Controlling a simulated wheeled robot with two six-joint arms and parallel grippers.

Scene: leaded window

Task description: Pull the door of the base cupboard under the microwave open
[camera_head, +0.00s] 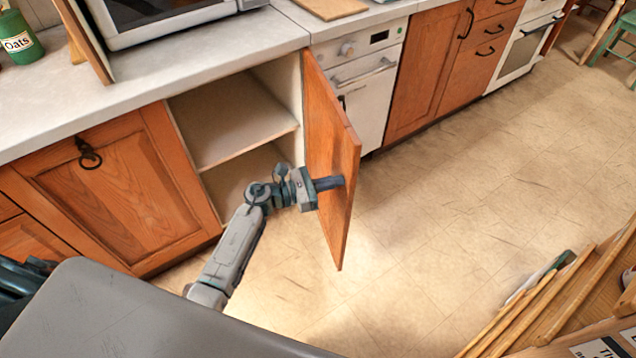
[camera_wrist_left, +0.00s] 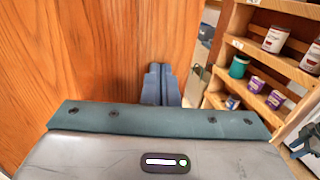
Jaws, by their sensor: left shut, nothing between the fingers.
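The orange wooden cupboard door (camera_head: 325,115) under the microwave (camera_head: 165,12) stands swung wide open, jutting out from the counter. Its inner face is toward the left of the head view. The pale cupboard inside (camera_head: 228,115) shows with one shelf. My left gripper (camera_head: 331,183) is shut and empty, its fingers lying against or close by the door's inner face near the free edge; I cannot tell if they touch. In the left wrist view the door (camera_wrist_left: 90,50) fills the left and the shut fingers (camera_wrist_left: 161,78) point along it. My right gripper is not in view.
A closed cupboard door (camera_head: 125,190) is left of the opening. A white dishwasher-like appliance (camera_head: 365,90) stands behind the open door. A wooden rack (camera_head: 560,300) is at the lower right; shelves with cans (camera_wrist_left: 262,60) show in the wrist view. The tiled floor (camera_head: 470,200) is clear between.

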